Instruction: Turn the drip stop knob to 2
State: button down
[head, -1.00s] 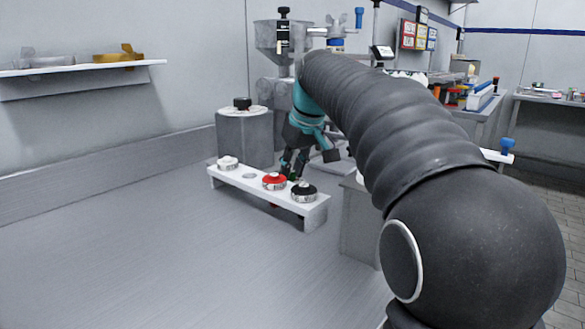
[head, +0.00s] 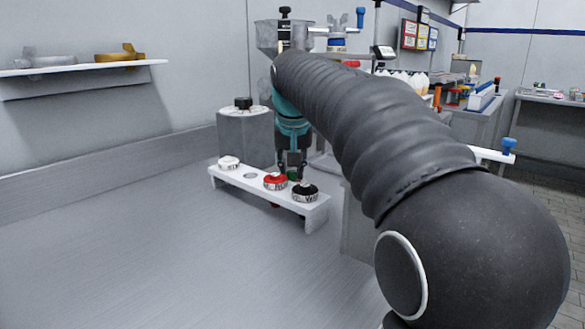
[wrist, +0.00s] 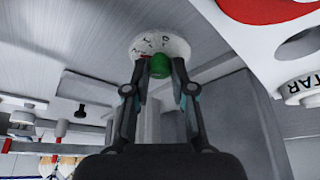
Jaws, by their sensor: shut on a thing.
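The drip stop knob shows in the wrist view as a green knob (wrist: 160,66) on a round white dial (wrist: 162,46) with dark marks, too small to read surely. My gripper (wrist: 159,74) has its two fingers on either side of the green knob and is shut on it. In the head view a bit of green (head: 292,174) shows behind the white rack, beside the end of my gripper (head: 288,172), which is largely hidden. The knob's pointer and setting cannot be made out.
A white rack (head: 240,180) carries a white knob (head: 229,162), a red knob (head: 275,181) and a black knob (head: 305,191), close in front of my gripper. A grey canister (head: 244,138) stands behind it. The bench (head: 150,250) at front left is clear.

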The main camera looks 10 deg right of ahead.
jog(key=shift+m+h, duration=0.3)
jog(key=shift+m, duration=0.5)
jog(key=c, duration=1)
grip_release()
jog(key=v, duration=1.2)
jog(key=shift+w+a, duration=0.1)
jog(key=shift+w, duration=0.1)
